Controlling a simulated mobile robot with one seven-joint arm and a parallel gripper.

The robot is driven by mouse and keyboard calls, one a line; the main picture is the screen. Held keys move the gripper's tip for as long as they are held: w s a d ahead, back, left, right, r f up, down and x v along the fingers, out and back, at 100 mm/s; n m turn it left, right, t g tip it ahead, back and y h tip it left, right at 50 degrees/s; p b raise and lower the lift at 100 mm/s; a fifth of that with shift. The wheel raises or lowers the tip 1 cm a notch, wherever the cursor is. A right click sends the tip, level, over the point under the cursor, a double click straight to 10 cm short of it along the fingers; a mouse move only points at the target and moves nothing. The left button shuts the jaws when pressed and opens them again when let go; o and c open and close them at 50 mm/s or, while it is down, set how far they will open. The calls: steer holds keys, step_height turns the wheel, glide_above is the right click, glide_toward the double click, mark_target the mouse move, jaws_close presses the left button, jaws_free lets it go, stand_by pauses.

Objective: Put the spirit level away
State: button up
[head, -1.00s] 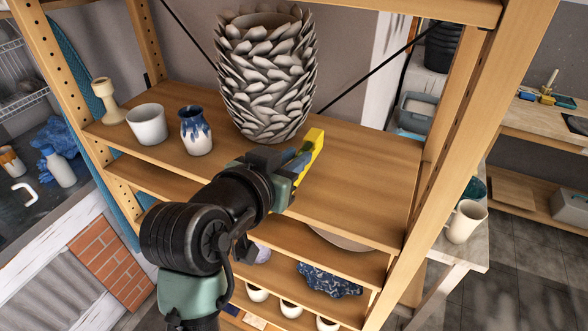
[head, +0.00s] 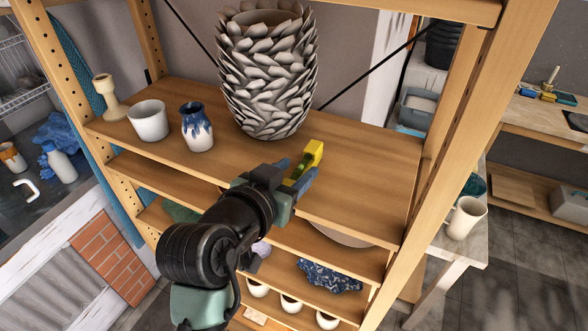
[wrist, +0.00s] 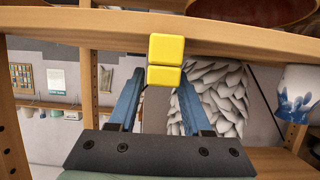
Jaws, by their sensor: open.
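The yellow spirit level (head: 314,153) is at the upper shelf, in front of and to the right of the leaf-covered vase, with its far end pointing back. In the wrist view its yellow end (wrist: 166,60) shows beyond and between the finger tips. My gripper (head: 297,173) is open, with one blue finger on each side of the level's near part. I see a gap beside the fingers in the wrist view (wrist: 158,92). Whether the level rests fully on the board is hard to tell.
The upper shelf (head: 365,180) is clear to the right. The leaf-covered vase (head: 268,75) stands close behind. A blue-and-white vase (head: 197,130), a white cup (head: 148,121) and a wooden candlestick (head: 108,100) stand left. A wooden post (head: 470,140) bounds the right side.

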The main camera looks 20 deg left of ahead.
steer(key=shift+s+r, duration=0.1)
steer(key=shift+r, duration=0.1)
steer(key=b+v, duration=0.2)
steer(key=v, duration=0.9)
steer(key=shift+s, duration=0.4)
steer(key=shift+r, duration=0.1)
